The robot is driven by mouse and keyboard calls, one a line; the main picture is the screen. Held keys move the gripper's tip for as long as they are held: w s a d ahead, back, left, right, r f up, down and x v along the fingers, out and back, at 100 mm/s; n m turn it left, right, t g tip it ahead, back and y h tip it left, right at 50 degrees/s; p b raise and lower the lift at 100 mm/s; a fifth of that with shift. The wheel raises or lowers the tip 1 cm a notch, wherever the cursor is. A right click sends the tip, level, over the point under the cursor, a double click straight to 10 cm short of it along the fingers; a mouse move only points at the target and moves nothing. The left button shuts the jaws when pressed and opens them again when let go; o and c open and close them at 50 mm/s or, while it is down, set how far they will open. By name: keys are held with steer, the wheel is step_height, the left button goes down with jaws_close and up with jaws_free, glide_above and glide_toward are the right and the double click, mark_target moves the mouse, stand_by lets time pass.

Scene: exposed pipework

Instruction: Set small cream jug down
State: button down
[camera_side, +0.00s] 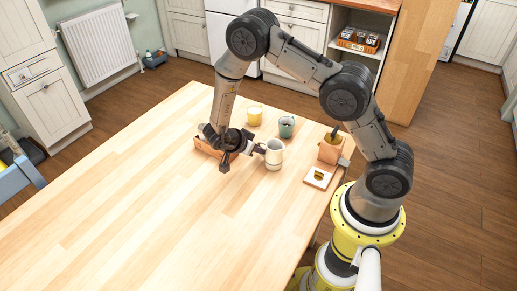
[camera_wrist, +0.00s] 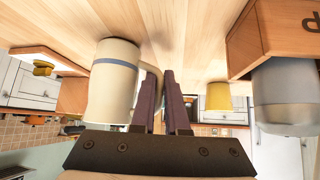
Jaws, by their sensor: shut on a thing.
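The small cream jug (camera_side: 273,155) stands upright at the right part of the wooden table in the side view. In the wrist view, which is upside down, the jug (camera_wrist: 112,85) shows a blue-grey band near its base. My gripper (camera_side: 259,149) is at the jug's left side, shut on its handle; in the wrist view the dark fingers (camera_wrist: 167,76) close around the handle. The jug's base is at or very near the tabletop; I cannot tell whether it touches.
A teal mug (camera_side: 286,127) and a yellow cup (camera_side: 254,116) stand behind the jug. A wooden box (camera_side: 331,149) and a small board (camera_side: 317,178) are to the right. A wooden crate (camera_wrist: 250,42) is beside my gripper. The table's front left (camera_side: 140,215) is clear.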

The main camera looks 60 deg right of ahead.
steer(key=shift+f, duration=0.1)
steer(key=c, duration=0.9)
jaws_free()
